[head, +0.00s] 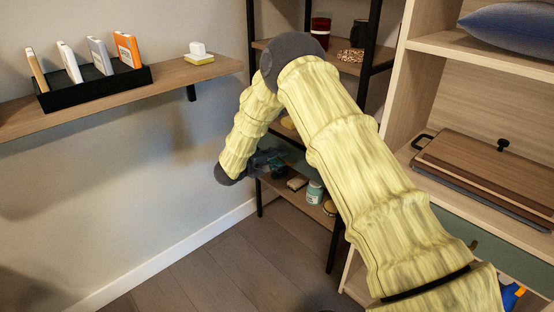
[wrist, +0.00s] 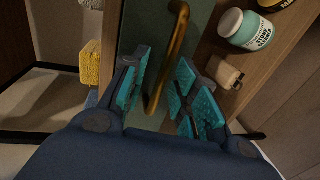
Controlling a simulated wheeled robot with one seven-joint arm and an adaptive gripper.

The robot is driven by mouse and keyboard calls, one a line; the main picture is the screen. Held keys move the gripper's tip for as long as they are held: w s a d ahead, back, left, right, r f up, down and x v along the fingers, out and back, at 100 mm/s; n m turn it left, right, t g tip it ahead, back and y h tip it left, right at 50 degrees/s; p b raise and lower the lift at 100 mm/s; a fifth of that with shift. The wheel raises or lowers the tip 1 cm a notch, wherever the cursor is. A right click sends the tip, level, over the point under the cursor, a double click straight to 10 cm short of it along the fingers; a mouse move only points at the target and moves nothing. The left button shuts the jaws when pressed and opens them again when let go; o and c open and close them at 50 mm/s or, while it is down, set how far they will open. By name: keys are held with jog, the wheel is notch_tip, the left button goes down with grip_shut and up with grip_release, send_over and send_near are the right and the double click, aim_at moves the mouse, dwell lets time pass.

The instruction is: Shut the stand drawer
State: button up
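The stand drawer has a dark green front (wrist: 143,32) with a curved brass handle (wrist: 171,50), both close up in the wrist view. My gripper (wrist: 160,88) is open, its teal-padded fingers apart on either side of the handle's lower end. I cannot tell whether a pad touches the handle. In the head view my gripper (head: 270,162) is small and dark, at the front of the black-framed stand (head: 366,60). My arm hides much of the stand there, and how far the drawer is out cannot be told.
A yellow sponge (wrist: 90,62) shows left in the wrist view. A wall shelf (head: 170,82) and a pale wood unit (head: 405,85) flank my arm. Some floor is clear.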

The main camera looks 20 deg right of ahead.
grip_shut()
jog(key=shift+w+d+r+p, duration=0.1)
jog(key=shift+w+d+p, duration=0.15)
jog(key=shift+d+p, duration=0.3)
jog(key=shift+w+d+f+p, duration=0.1)
jog(key=shift+w+d+p, duration=0.2)
jog(key=shift+d, duration=0.45)
jog(key=shift+w+d+r+p, duration=0.1)
jog(key=shift+w+d+p, duration=0.05)
jog(key=shift+d+p, duration=0.45)
jog(key=shift+d, duration=0.1)
grip_release()
